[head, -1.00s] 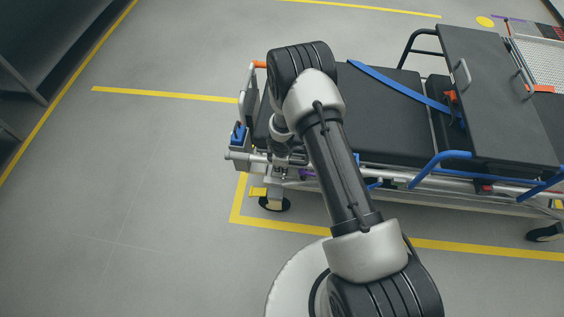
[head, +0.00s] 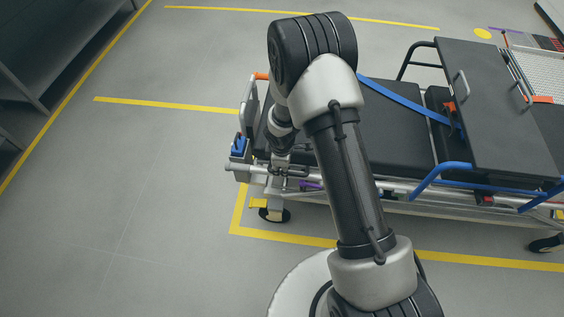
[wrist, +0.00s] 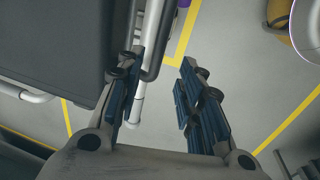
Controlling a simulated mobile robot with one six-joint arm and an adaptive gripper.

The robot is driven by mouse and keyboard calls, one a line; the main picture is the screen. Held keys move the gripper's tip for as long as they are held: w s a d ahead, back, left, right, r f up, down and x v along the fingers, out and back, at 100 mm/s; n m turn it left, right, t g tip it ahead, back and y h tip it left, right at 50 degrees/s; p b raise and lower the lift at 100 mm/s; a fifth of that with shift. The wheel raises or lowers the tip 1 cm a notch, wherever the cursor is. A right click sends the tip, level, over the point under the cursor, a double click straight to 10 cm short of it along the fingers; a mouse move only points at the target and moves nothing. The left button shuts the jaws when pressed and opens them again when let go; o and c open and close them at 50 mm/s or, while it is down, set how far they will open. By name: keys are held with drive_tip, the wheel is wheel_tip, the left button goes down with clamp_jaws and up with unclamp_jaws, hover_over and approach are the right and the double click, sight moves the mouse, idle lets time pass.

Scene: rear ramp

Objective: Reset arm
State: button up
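My gripper (head: 290,170) hangs beside the near left end of the stretcher (head: 395,135), by its metal end frame. In the wrist view my gripper (wrist: 162,62) is open, with its two dark blue-padded fingers spread apart and nothing between the pads. I cannot tell whether the left finger touches the tubing. My upper arm hides part of the stretcher in the head view.
A dark backboard (head: 495,100) lies across the stretcher's right part, with a blue strap (head: 405,103) to its left. A caster (head: 274,214) stands inside the yellow floor lines. Dark shelving (head: 50,50) stands at the upper left. The floor at left (head: 130,190) is clear.

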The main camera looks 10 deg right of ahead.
drive_tip(key=shift+s+r, duration=0.25)
drive_tip(key=shift+r, duration=0.8)
